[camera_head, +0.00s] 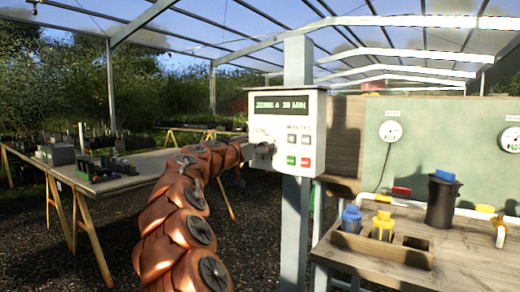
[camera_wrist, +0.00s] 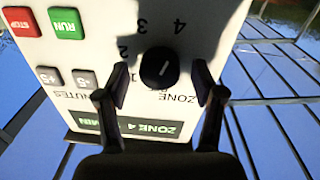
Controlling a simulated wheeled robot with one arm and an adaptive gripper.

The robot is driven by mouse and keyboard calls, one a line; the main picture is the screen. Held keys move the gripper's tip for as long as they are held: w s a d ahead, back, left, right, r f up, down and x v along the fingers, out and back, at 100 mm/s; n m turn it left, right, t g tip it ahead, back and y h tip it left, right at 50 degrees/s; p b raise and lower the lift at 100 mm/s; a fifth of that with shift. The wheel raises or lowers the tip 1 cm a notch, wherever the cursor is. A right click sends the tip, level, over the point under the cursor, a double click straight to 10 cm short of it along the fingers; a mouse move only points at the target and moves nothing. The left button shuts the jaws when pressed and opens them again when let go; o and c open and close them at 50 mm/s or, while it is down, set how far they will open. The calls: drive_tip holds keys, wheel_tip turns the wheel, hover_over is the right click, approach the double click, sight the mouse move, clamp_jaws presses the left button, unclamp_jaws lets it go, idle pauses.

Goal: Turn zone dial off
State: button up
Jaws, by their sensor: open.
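The zone dial (camera_wrist: 159,67) is a round black knob with a white pointer line on a white control box (camera_head: 313,135). In the wrist view, which shows the box upside down, the numbers 1 to 4 ring the dial and the pointer slants up-right, roughly toward the 4. The display (camera_head: 281,105) reads zone 4, 30 min. My gripper (camera_wrist: 161,84) is open, with one finger on each side of the dial and a gap showing on both sides. In the head view my gripper (camera_head: 262,152) is at the box's left part and hides the dial.
Green run (camera_wrist: 66,23) and red stop (camera_wrist: 23,20) buttons and two grey minutes buttons sit beside the dial. The box hangs on a grey post (camera_head: 296,220). A wooden bench (camera_head: 460,255) with blue and yellow items stands right, a trestle table (camera_head: 135,175) left.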

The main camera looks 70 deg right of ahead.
drive_tip(key=shift+c, duration=0.3)
drive_tip(key=c, duration=1.1)
